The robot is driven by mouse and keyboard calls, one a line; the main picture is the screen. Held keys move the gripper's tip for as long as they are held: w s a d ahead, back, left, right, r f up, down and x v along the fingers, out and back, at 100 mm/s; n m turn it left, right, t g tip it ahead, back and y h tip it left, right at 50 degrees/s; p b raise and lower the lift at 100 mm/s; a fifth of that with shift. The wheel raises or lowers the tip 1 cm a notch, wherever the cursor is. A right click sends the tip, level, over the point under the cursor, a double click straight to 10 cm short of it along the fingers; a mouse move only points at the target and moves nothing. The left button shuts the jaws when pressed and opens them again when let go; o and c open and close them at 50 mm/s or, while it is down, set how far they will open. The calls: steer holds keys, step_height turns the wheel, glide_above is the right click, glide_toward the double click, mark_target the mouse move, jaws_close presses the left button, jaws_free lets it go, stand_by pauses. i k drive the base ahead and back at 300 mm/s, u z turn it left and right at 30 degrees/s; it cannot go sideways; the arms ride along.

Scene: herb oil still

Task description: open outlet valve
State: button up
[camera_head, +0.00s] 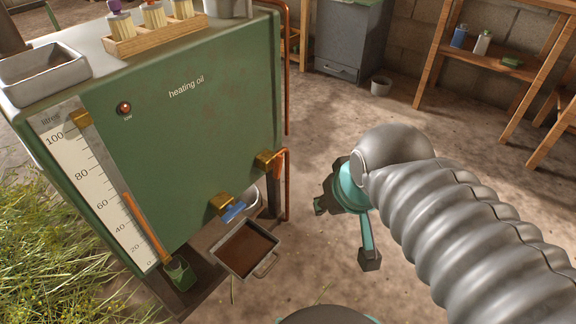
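The green heating oil tank (200,125) stands at left. Low on its front edge is a brass outlet valve (220,203) with a blue lever (234,213) that points down and right. A second brass fitting (267,161) joins a copper pipe at the tank's right side. My gripper (345,232) is teal with dark fingertips that are spread apart. It looks open and empty, to the right of the valve and apart from it. My arm hides part of the floor on the right.
A metal tray (270,262) of dark brown liquid or residue lies below the valve. A sight gauge (105,190) with an orange column is on the tank's left face. A small green cup (181,274) stands under it. Wooden shelves (478,65) stand at the back right. Bare floor lies between.

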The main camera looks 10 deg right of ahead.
mark_target(277, 164)
steer(key=z, duration=0.85)
steer(key=k, duration=1.15)
steer(key=z, duration=1)
steer(key=i, duration=0.6)
steer(key=u, duration=1)
steer(key=i, duration=1.25)
steer(key=u, duration=1.05)
